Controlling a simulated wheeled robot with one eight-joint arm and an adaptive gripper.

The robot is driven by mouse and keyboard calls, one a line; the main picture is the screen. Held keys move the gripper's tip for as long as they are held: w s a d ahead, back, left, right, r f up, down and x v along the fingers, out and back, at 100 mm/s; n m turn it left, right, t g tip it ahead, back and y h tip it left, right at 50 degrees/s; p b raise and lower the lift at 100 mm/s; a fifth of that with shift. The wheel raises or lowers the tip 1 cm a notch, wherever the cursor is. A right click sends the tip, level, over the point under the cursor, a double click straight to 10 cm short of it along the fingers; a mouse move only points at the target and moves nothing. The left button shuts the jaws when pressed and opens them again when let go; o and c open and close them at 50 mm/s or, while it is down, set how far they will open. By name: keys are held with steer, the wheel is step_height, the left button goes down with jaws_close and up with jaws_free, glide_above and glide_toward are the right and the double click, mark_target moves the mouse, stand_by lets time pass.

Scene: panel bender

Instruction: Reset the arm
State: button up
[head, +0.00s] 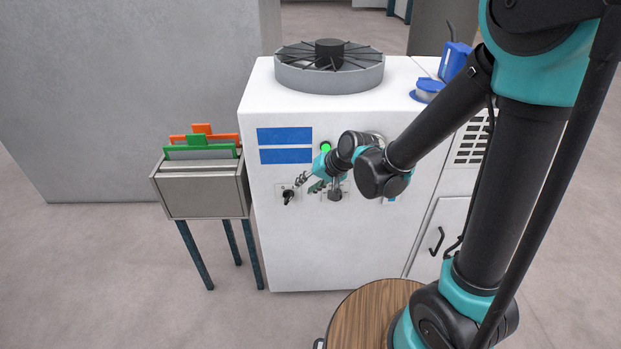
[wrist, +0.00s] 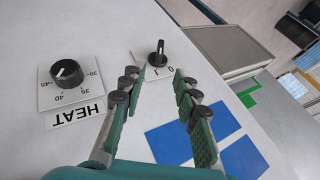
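My gripper (head: 308,183) is in front of the white machine's front panel (head: 300,240). In the wrist view my gripper (wrist: 157,78) is open, its two green-padded fingers spread apart with nothing between the pads. A black rotary switch (wrist: 158,54) on a plate marked 0 and 1 lies beyond the fingertips, roughly between them; I see no contact. The same switch (head: 288,196) shows just left of the gripper in the head view. A round black HEAT knob (wrist: 66,73), with a scale around it, is left of the fingers in the wrist view.
Blue labels (head: 285,136) and a green light (head: 325,147) are on the panel above the gripper. A metal bin (head: 203,192) with coloured sheets stands left of the machine. A round fan (head: 329,72) and blue containers (head: 454,61) sit on top. Open floor lies in front.

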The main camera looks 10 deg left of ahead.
steer(key=s+d+h, duration=0.3)
steer(key=s+d, duration=0.1)
steer(key=d, duration=1.2)
steer(key=s+d+f+m+t+h, duration=0.1)
steer(key=s+d+h, duration=0.2)
steer(key=d, duration=1.4)
steer(key=shift+s+d+h, duration=0.25)
steer(key=shift+s+h, duration=0.05)
steer(key=shift+s, duration=0.65)
steer(key=shift+f, duration=0.1)
